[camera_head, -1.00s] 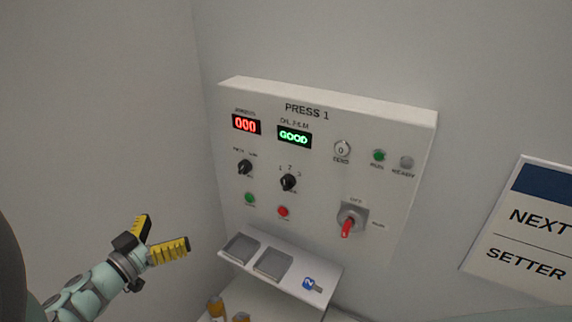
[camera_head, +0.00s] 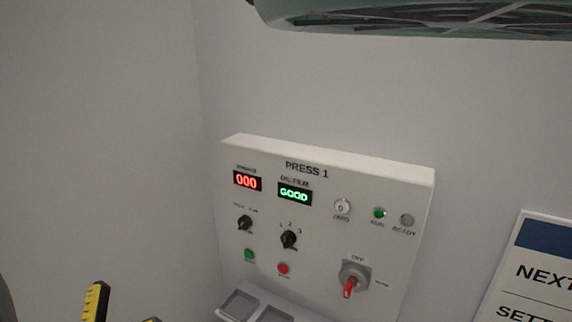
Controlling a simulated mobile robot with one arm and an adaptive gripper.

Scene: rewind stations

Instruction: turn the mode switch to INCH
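The PRESS 1 panel (camera_head: 320,170) is on the wall right of the corner. Its left black knob (camera_head: 245,223) has two small labels above it, too small to read surely. It appears to be the mode switch, and where its pointer stands is unclear. A second black knob (camera_head: 289,239), marked 1 2 3, is to its right. My gripper (camera_head: 122,312) is at the bottom left edge, partly cut off. Its yellow fingers are spread apart and empty, left of and below the panel, touching nothing.
A red-handled rotary switch (camera_head: 352,280) sticks out at the panel's lower right. Green (camera_head: 249,255) and red (camera_head: 283,269) buttons sit below the knobs. A shelf with trays (camera_head: 240,306) juts out beneath. A sign (camera_head: 540,270) is at right.

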